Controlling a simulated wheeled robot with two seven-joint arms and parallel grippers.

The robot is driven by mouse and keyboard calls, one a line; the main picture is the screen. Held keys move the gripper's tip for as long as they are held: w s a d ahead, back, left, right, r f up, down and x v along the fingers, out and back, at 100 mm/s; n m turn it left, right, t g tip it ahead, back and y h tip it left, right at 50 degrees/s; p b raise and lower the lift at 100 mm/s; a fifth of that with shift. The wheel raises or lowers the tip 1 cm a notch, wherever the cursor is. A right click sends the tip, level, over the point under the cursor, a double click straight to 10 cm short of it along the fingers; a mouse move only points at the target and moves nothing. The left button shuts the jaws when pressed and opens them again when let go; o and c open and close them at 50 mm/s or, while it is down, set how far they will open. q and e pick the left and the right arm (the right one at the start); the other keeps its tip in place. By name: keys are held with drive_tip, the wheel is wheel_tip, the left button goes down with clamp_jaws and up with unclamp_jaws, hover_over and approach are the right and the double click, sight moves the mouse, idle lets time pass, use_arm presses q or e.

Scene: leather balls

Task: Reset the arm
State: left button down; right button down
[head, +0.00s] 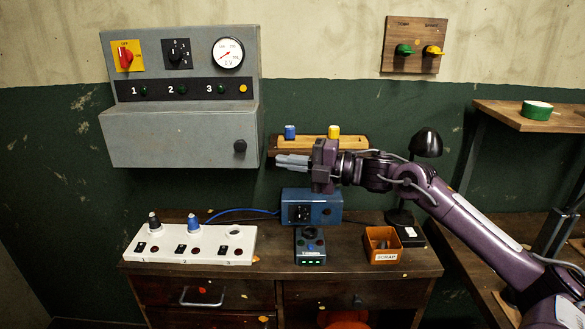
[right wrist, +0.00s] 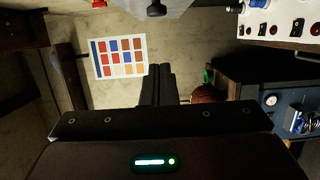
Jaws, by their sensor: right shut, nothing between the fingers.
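My right arm (head: 480,235) reaches in from the right in the head view. Its purple gripper (head: 280,162) points left, held in the air above the bench and in front of the small wooden wall shelf. In the right wrist view the dark fingers (right wrist: 158,75) are together with nothing between them. My left gripper is in neither view.
The bench (head: 180,270) holds a white switch panel (head: 215,256), a blue box (head: 326,215), a dark device with green lights (head: 310,258) and an orange scrap bin (head: 383,256). A grey control box (head: 180,140) hangs behind. A dark lamp (head: 426,143) stands near the arm.

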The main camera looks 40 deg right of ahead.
drive_tip(key=shift+s+d, duration=0.3)
